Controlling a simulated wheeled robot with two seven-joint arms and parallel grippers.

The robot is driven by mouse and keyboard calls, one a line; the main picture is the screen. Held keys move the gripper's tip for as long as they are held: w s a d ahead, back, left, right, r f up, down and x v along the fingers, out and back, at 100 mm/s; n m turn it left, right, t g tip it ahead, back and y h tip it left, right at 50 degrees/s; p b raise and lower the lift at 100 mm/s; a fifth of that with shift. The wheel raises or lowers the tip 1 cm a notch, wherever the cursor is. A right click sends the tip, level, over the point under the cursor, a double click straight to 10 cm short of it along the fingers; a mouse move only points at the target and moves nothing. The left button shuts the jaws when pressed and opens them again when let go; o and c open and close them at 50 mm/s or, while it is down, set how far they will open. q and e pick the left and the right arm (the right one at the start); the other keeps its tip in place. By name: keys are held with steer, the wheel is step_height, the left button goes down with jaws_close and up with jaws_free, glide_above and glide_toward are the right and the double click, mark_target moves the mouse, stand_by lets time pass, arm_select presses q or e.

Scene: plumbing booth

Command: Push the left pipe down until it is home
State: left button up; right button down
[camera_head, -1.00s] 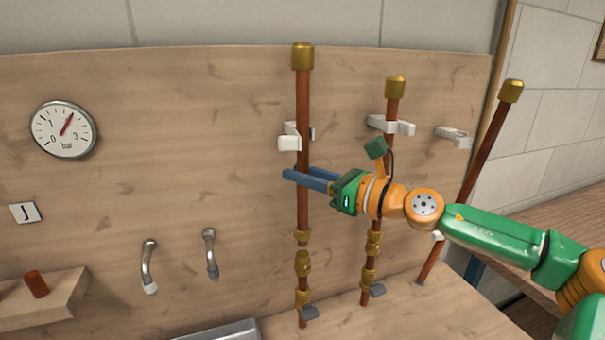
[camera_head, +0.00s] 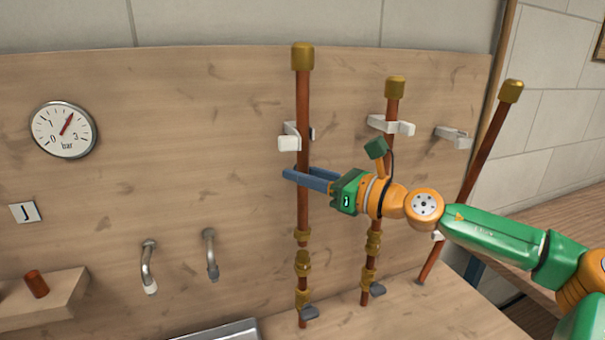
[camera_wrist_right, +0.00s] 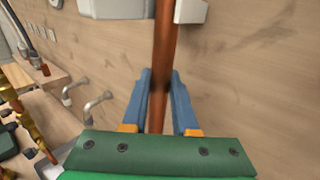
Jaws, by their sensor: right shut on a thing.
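The left pipe (camera_head: 303,110) is copper with a brass cap on top. It stands upright in front of the wooden panel and passes through a white clip (camera_head: 290,138). Brass fittings (camera_head: 302,263) sit on its lower part; whether it is fully seated there I cannot tell. My right gripper (camera_head: 301,179) is shut on the left pipe below the clip, its blue fingers on either side. In the right wrist view the left pipe (camera_wrist_right: 162,50) runs between the two fingers (camera_wrist_right: 161,92). My left gripper is not in view.
A middle pipe (camera_head: 392,107) stands upright in its own clip. A right pipe (camera_head: 487,150) leans, apart from its clip (camera_head: 453,136). A gauge (camera_head: 63,130), two bent spouts (camera_head: 148,268) and a wooden shelf (camera_head: 60,300) are at left.

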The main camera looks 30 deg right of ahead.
mark_target(307, 202)
step_height(307, 202, down, 6)
steer(key=b, duration=0.5)
steer(key=shift+r, duration=0.25)
steer(key=c, duration=0.7)
jaws_free()
